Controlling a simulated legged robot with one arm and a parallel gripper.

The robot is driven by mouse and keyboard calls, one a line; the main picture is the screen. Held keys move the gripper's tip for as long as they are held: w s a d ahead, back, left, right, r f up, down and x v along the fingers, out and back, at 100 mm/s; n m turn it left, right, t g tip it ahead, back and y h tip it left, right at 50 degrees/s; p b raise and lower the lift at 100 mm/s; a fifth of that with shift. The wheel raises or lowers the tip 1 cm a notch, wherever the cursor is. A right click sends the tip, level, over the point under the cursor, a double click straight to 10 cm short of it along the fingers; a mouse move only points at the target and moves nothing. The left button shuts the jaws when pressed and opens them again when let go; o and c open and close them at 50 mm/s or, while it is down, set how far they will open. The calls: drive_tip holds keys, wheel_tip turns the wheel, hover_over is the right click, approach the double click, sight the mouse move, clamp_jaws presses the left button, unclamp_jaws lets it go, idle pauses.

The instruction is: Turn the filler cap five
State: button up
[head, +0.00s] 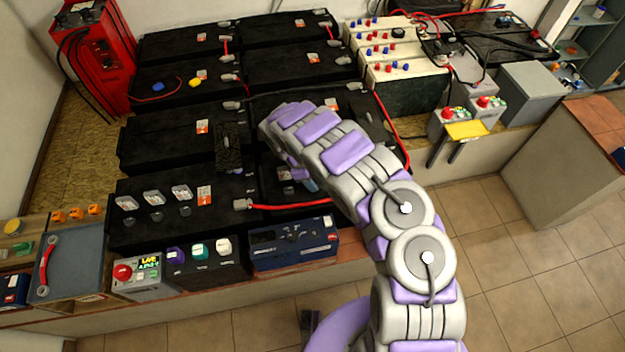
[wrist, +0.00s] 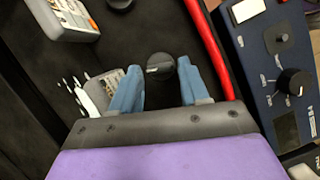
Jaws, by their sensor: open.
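A round black cap (wrist: 160,68) with a small pale mark sits on a black battery top in the wrist view. No number is readable on it, so I cannot tell that it is cap five. The two blue fingers of my gripper (wrist: 160,88) are open, one on each side of this cap. A gap shows on the left; whether the right finger touches the cap is unclear. A second black cap (wrist: 119,4) is at the top edge. In the head view my arm hides most of my gripper and the cap; only a little blue shows beside a black battery.
A red cable (wrist: 208,48) runs close to the right finger.

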drive_tip(key=shift+f, duration=0.1)
drive_tip(key=shift+c, duration=0.3)
drive_tip(key=c, duration=0.7)
drive_tip(key=shift+w+m, duration=0.1)
drive_tip(key=shift+m, duration=0.3)
drive_tip(key=m+g, duration=0.1)
drive_tip(key=m, duration=0.1)
drive_tip(key=shift+w+m, duration=0.15)
drive_tip(key=shift+m, duration=0.25)
drive_tip(key=m+g+y+p, duration=0.1)
drive_tip(key=m, duration=0.2)
drive_tip(key=shift+w+d+m, duration=0.1)
drive_tip(key=shift+w+m, duration=0.05)
drive_tip(key=shift+m, duration=0.25)
drive_tip(key=m+g+p, duration=0.1)
drive_tip(key=m, duration=0.1)
drive_tip(key=shift+d+m+y, duration=0.15)
drive_tip(key=shift+m+y, duration=0.15)
drive_tip(key=shift+y, duration=0.1)
drive_tip(key=shift+w+d+m+g+y+p, duration=0.15)
drive_tip(key=shift+m+y+p, duration=0.25)
drive_tip(key=shift+m, duration=0.65)
drive_tip(key=shift+m+g+y+p, duration=0.25)
drive_tip(key=shift+m+y, duration=0.15)
drive_tip(key=shift+m, duration=0.65)
